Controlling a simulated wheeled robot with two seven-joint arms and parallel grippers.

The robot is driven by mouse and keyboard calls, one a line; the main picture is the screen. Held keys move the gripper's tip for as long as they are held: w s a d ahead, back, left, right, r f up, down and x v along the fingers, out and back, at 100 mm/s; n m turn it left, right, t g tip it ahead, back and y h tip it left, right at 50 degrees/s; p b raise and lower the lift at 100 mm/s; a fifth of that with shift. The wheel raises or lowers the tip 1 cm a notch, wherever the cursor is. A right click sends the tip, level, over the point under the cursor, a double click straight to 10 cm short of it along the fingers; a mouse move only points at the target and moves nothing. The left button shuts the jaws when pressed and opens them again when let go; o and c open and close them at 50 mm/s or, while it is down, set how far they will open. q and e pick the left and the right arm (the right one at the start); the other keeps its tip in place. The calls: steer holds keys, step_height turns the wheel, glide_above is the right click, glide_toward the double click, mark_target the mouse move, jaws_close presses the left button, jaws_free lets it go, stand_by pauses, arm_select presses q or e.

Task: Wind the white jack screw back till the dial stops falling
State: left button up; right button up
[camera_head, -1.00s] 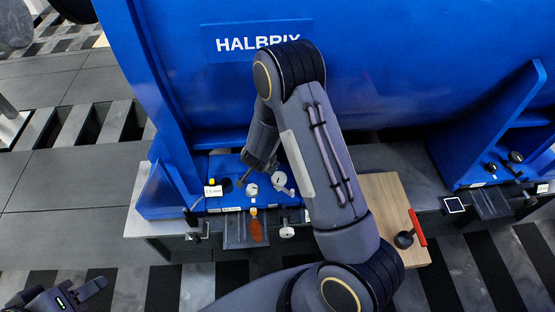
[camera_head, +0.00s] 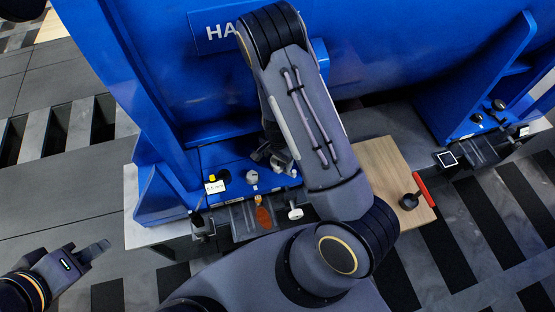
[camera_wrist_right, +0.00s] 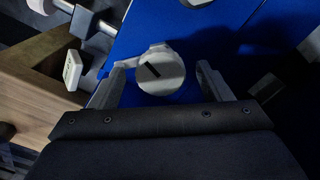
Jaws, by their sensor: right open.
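A white round knob on a short shaft (camera_head: 295,213), which looks like the jack screw, sticks out from the bench front in the head view. A white knob and metal shaft (camera_wrist_right: 103,27) show at the top left of the wrist view. My right gripper (camera_wrist_right: 160,75) is open over the blue base, its fingers either side of a pale round part (camera_wrist_right: 162,72) with a short black bar and a side arm. Contact is not clear. A second pale round part (camera_head: 252,176) stands to its left; which one is the dial is unclear. My left gripper (camera_head: 98,250) hangs low at left.
A yellow-topped white tag (camera_head: 215,186) stands on the blue base. An orange-brown paddle shape (camera_head: 264,217) lies on a dark front tray. A wooden board (camera_head: 380,157) with a red-handled tool (camera_head: 423,190) is to the right. The big blue housing (camera_head: 360,50) rises behind.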

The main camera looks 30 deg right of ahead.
steer(key=shift+f, duration=0.3)
steer(key=c, duration=1)
steer(key=shift+n, duration=0.5)
